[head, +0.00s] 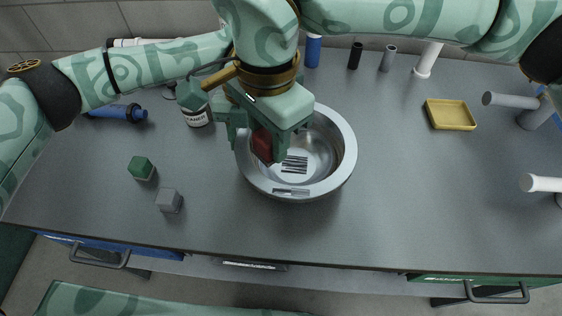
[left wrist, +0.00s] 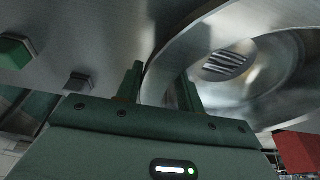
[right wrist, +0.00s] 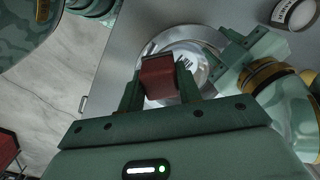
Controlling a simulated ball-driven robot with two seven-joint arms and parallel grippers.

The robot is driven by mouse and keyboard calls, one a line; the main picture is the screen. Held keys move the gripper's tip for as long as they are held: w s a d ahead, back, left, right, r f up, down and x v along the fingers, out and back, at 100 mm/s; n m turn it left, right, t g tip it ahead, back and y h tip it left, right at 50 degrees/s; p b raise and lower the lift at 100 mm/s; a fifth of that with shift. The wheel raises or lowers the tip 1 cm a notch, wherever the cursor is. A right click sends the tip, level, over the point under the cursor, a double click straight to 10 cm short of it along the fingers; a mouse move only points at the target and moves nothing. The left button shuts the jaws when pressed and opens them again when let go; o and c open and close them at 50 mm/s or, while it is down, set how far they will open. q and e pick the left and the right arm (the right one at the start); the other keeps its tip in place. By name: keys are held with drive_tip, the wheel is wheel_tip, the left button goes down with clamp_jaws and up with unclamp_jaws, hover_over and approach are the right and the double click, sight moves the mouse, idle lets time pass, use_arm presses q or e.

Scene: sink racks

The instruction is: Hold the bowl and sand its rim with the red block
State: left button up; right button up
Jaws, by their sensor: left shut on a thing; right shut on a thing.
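The metal bowl (head: 340,160) stands on the grey counter in the middle of the head view, with a dark striped patch inside. It also shows in the left wrist view (left wrist: 285,85) and right wrist view (right wrist: 204,60). My left gripper (left wrist: 160,85) is shut on the bowl's rim, one finger on each side of the wall. It is partly hidden behind my right gripper in the head view. My right gripper (right wrist: 160,85) is shut on the red block (right wrist: 158,80), which is over the bowl's left side in the head view (head: 262,146). I cannot tell whether the block touches the rim.
A green cube (head: 141,168) and a grey cube (head: 169,201) lie left of the bowl. A yellow tray (head: 450,115) is at right, near grey pegs (head: 512,100).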

drive_tip(key=r+n, duration=0.3)
drive_tip(key=shift+s+a+n, duration=0.25)
drive_tip(key=shift+s+n, duration=0.05)
drive_tip(key=shift+s+r+n, duration=0.15)
drive_tip(key=shift+s+n, duration=0.1)
drive_tip(key=shift+n, duration=0.65)
drive_tip(key=shift+s+n, duration=0.1)
drive_tip(key=shift+n, duration=0.5)
drive_tip(key=shift+d+f+n, duration=0.1)
drive_tip(key=shift+f+n, duration=0.15)
drive_tip(key=shift+n, duration=0.05)
drive_tip(key=shift+f, duration=2.3)
drive_tip(key=shift+f, duration=0.2)
